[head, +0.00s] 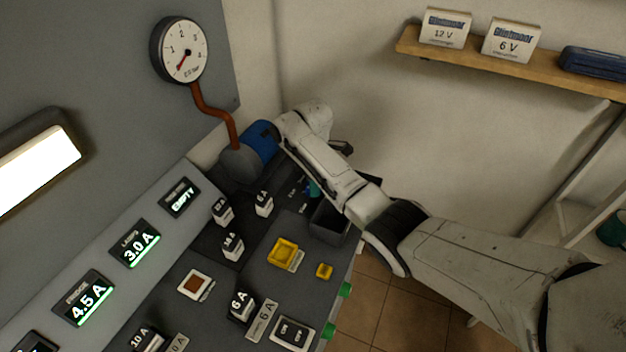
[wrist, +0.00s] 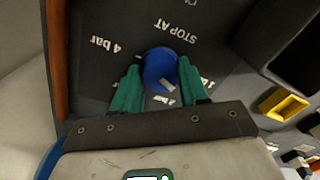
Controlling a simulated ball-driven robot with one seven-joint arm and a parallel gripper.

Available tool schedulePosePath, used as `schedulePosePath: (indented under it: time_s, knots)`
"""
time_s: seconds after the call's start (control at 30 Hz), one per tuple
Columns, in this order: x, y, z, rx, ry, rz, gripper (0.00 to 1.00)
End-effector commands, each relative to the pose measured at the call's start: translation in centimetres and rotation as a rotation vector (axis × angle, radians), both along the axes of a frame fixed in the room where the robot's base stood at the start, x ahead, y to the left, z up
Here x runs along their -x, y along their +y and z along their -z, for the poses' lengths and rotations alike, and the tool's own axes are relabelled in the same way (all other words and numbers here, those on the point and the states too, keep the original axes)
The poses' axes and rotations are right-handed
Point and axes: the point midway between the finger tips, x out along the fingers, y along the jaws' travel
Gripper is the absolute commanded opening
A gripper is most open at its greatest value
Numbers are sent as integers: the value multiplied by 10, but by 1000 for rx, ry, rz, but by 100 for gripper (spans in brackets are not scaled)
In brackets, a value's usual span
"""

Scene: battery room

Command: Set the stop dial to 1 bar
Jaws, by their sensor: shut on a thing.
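The stop dial (wrist: 160,66) is a round blue knob on a dark panel, with a pale mark on its side nearest my gripper. My gripper (wrist: 158,88) has its green fingers on either side of the dial and is shut on it. Printed "STOP AT" and "4 bar" show around the dial, upside down or tilted. Other scale labels are partly covered by the fingers, so I cannot read the setting. In the head view a bit of green finger (head: 314,188) shows beside my arm; the dial is hidden there.
A round gauge (head: 183,51) on the wall has its red needle low, below 1. A red-brown hose runs from it to a grey and blue pump (head: 263,140). A dark open bin (head: 329,222) stands close to my gripper. Several black fuse-like blocks and displays cover the sloping console.

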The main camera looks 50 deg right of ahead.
Motion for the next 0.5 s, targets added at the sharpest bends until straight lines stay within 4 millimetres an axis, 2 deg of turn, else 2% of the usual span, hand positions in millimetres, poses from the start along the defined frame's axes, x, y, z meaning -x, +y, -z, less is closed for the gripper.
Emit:
schedulePosePath:
  time_s: [0.2, 0.5]
  knots:
    - [-1, 1, -2, -1, -3, -175, 13]
    - [-1, 1, -1, -1, -4, -335, 13]
